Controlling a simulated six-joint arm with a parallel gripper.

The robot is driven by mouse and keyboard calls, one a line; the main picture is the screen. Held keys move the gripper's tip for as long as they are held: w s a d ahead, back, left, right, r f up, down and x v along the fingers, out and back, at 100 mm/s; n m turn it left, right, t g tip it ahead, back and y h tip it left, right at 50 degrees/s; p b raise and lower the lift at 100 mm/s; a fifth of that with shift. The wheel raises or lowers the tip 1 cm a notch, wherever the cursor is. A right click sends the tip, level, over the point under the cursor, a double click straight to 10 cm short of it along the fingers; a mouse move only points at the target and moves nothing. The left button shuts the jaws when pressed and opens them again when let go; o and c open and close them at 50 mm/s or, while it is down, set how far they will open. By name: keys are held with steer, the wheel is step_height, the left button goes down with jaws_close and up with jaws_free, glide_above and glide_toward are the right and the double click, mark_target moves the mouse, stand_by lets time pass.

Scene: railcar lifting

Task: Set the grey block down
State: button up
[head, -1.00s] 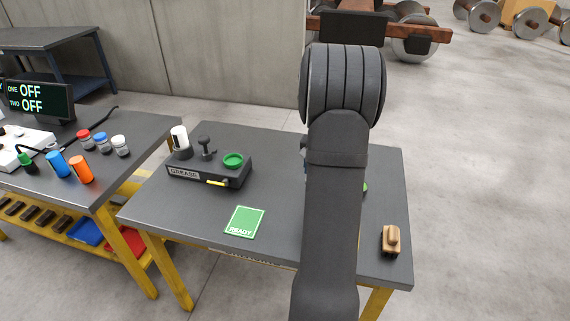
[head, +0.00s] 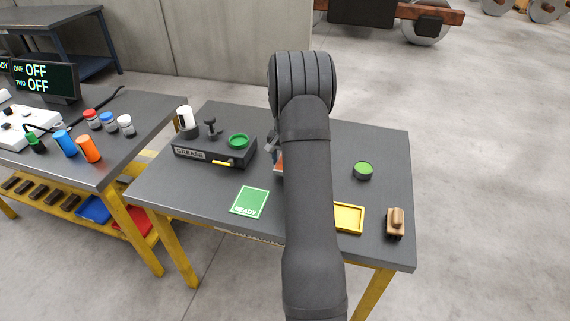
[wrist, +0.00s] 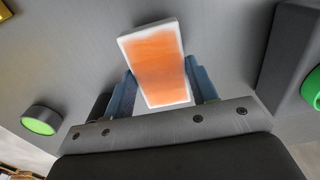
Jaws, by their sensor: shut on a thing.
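My gripper (wrist: 162,88) is shut on a pale grey block (wrist: 177,103) with a large orange face. In the wrist view the block sits between two blue fingers, with its orange face toward the camera. In the head view my arm hides most of the gripper and block; a small orange patch of the block (head: 279,168) shows at the arm's left edge, right of the grease box. The block appears held over the dark table (head: 385,150); its height above the surface is hard to tell.
The grease box (head: 200,153) with a green cup stands left of my gripper. A green READY card (head: 249,201) lies in front of it. Right of my arm are a green-topped dark puck (head: 363,171), a yellow tray (head: 349,231) and a wooden-handled brush (head: 395,223).

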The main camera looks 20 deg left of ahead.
steer(key=shift+f, duration=0.95)
steer(key=shift+f, duration=0.2)
steer(key=o, duration=1.2)
step_height(320, 180, up, 11)
steer(key=shift+r, duration=0.15)
steer(key=shift+o, duration=0.9)
steer(key=shift+r, duration=0.3)
steer(key=o, duration=0.4)
steer(key=shift+r, duration=0.25)
